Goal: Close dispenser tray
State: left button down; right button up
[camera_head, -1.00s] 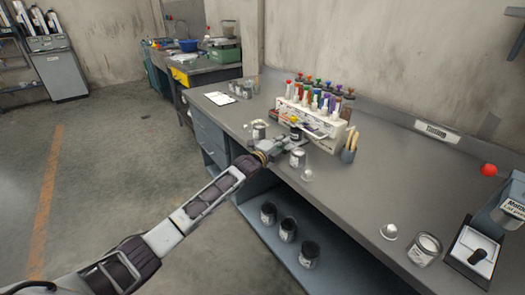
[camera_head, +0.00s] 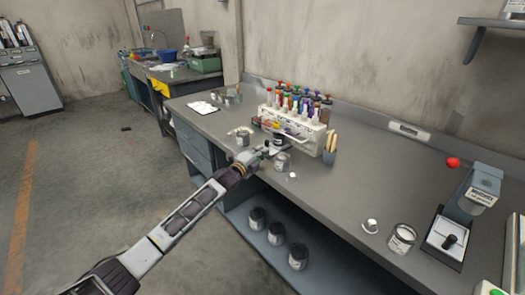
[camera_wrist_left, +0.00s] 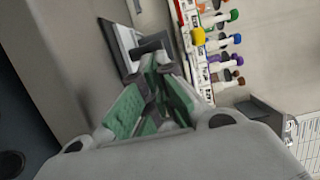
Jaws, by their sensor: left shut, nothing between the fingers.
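The white dispenser (camera_head: 312,138) stands on the grey bench against the wall, with several colour-capped bottles on top. In the left wrist view its bottle row (camera_wrist_left: 208,65) runs along the right of the fingers. A pale square plate with a dark rim (camera_wrist_left: 121,42) lies beyond the fingertips; it looks like the tray, but I cannot be sure. My left gripper (camera_head: 268,149) is at the dispenser's front left. In the left wrist view its green-padded fingers (camera_wrist_left: 158,62) are shut and empty, close to the plate; contact cannot be told. My right gripper is out of view.
Cans (camera_head: 283,161) and (camera_head: 243,136) stand near the left gripper. A pencil cup (camera_head: 330,154) is right of the dispenser. An open can (camera_head: 402,239) and a machine (camera_head: 470,200) stand farther right. Dark-lidded cans (camera_head: 276,233) sit on the lower shelf.

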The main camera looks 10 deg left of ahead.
pick_arm(q)
jog(key=shift+s+a+r, duration=0.15)
jog(key=shift+s+a, duration=0.15)
jog(key=shift+s, duration=0.35)
jog(key=shift+s+a, duration=0.15)
jog(key=shift+s, duration=0.1)
jog(key=shift+s+a+f, duration=0.2)
jog(key=shift+s, duration=0.2)
jog(key=shift+v, duration=0.85)
jog(key=shift+p+v, duration=0.45)
jog(key=shift+v, duration=2.5)
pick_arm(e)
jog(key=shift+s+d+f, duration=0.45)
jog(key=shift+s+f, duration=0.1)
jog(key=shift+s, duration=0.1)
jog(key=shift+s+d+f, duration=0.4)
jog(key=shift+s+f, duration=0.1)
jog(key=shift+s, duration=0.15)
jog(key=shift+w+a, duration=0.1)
